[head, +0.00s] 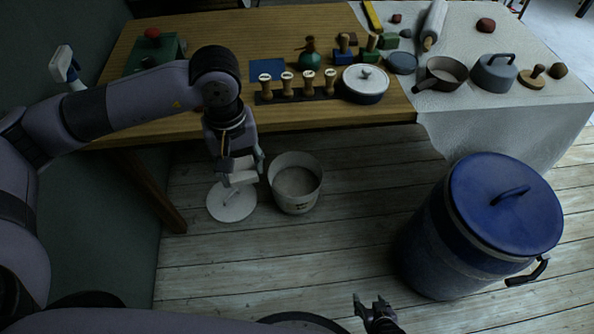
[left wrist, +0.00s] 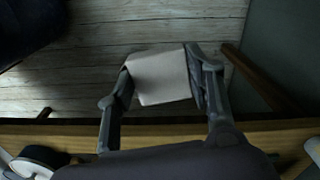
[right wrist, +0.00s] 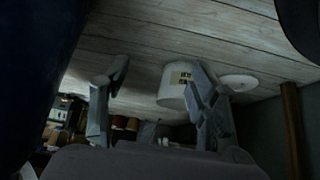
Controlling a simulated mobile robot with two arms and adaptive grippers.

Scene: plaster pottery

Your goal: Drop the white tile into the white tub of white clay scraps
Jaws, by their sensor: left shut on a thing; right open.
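The white tub (head: 296,207) stands upright on the floor in front of the table, with pale scraps (head: 296,181) inside. It also shows in the right wrist view (right wrist: 172,88), with a label on its side. My left gripper (head: 242,168) is shut on the white tile (left wrist: 160,77), which hangs between its two fingers. In the head view the tile (head: 240,178) is left of the tub's rim, in front of a round white lid (head: 230,205). My right gripper (head: 374,308) is open and empty, low near the bottom edge and well apart from the tub.
A cloth-covered part (head: 480,120) holds pans. A large blue lidded barrel (head: 480,225) stands right. The floor between tub and barrel is clear.

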